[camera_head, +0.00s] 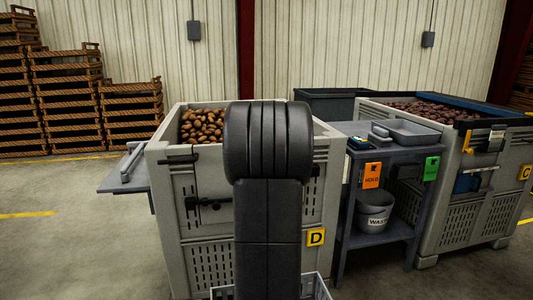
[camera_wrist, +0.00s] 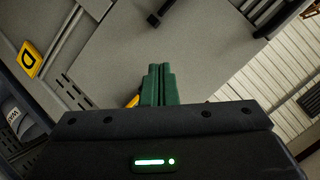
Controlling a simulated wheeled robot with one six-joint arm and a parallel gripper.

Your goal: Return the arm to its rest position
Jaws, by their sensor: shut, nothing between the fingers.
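My gripper (camera_wrist: 158,86) shows in the wrist view as two green fingers pressed together, shut with nothing between them. Its fingers point toward the grey wall of the bin marked D, which fills much of that view at a tilt. In the head view my dark arm rises in the middle, in front of bin D (camera_head: 205,240), and hides part of it. My gripper does not show in the head view.
Potatoes (camera_head: 201,126) fill bin D. A grey side table (camera_head: 385,158) with HOLD and green tags stands right of it, a waste bucket (camera_head: 374,210) on its lower shelf. Bin C (camera_head: 475,205) stands further right. Stacked wooden crates (camera_head: 70,95) are at back left. Floor at left is clear.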

